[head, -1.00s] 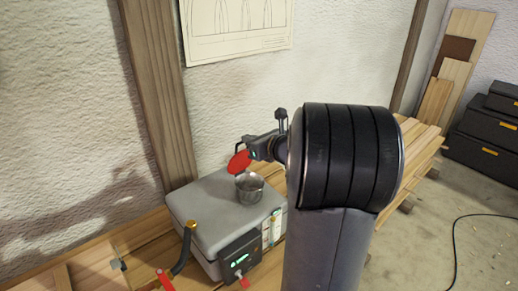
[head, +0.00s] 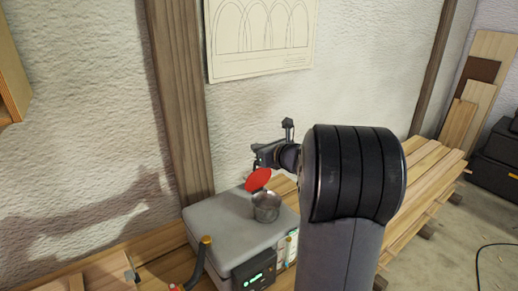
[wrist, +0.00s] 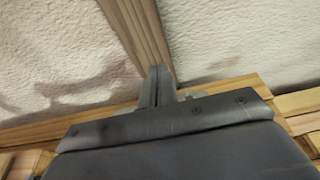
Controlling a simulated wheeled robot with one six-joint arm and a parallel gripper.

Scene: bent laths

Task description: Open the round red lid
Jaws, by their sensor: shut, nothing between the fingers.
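The round red lid (head: 258,179) stands tilted up at the back rim of a small metal pot (head: 266,207), whose mouth shows uncovered. The pot sits on top of a grey box-shaped unit (head: 215,222). My gripper (head: 258,158) is just above and behind the lid in the head view; whether it touches the lid cannot be told. My gripper's shut, empty fingers (wrist: 160,75) show in the wrist view, pointing toward the wall. Neither lid nor pot is visible there.
A wooden post (head: 180,100) and rough white wall (head: 90,120) rise close behind the grey unit. A black panel with a green display (head: 254,272) is on its front, beside a hose (head: 199,260). Stacked planks (head: 425,180) lie to the right.

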